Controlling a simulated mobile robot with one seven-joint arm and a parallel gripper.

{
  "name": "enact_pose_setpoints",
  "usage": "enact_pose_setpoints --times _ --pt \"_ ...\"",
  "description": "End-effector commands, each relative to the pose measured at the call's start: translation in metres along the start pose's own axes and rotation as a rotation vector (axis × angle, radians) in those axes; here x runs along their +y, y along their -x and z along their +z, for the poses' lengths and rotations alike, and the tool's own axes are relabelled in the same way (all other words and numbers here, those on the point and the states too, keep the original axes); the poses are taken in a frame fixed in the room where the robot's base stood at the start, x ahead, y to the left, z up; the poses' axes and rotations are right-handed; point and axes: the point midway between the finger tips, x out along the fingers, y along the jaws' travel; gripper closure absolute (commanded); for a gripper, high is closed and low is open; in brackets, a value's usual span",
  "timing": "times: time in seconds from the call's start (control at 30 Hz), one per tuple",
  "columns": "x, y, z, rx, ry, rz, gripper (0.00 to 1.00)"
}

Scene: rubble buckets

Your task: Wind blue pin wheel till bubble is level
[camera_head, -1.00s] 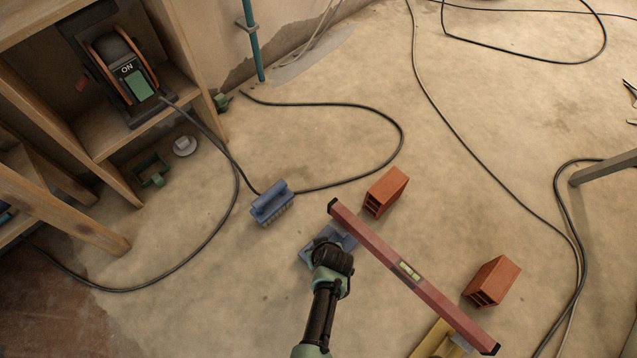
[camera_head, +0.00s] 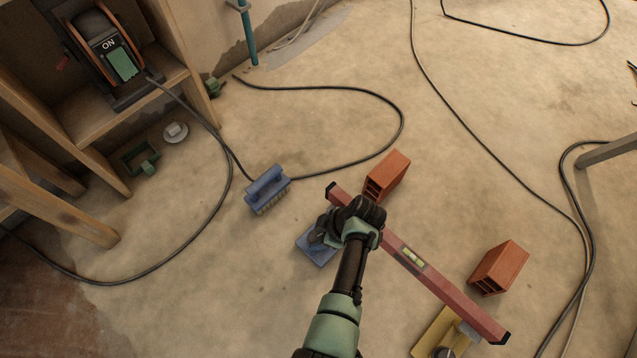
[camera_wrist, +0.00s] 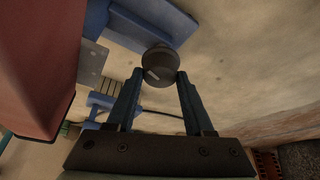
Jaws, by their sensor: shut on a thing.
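My gripper (camera_wrist: 160,78) is shut on a dark round wheel (camera_wrist: 158,65) with a pale mark on its face, one finger on each side. In the head view my gripper (camera_head: 322,230) is over the blue stand (camera_head: 316,252), hiding the wheel and much of the stand. The red spirit level (camera_head: 446,287) runs from behind my gripper down to the lower right. Its left part also shows close by in the wrist view (camera_wrist: 38,62). The yellow-green vial (camera_head: 412,257) is visible, but the bubble's exact position is too small to tell. A yellow stand (camera_head: 432,332) is under the level's right end.
Two orange hollow bricks (camera_head: 388,174) (camera_head: 499,267) stand beyond the level. A black cable (camera_head: 402,115) loops over the floor from a reel (camera_head: 106,52) on the wooden shelf.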

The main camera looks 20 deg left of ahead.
Motion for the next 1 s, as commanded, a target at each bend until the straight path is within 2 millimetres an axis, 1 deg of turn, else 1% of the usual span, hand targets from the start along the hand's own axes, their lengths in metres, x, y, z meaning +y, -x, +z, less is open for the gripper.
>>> enact_pose_setpoints --times 0.03,0.2,0.5,0.7,1.0 --pt "0.0022 -0.0030 0.0022 -0.003 0.044 -0.014 1.00" --pt "0.0026 -0.0032 0.0020 -0.004 0.190 -0.075 1.00" --pt "0.0037 -0.0027 0.0013 -0.005 0.397 -0.162 1.00" --pt "0.0038 -0.0023 0.0009 -0.005 0.485 -0.198 1.00" --pt "0.0043 -0.0014 0.0003 -0.005 0.537 -0.219 1.00"
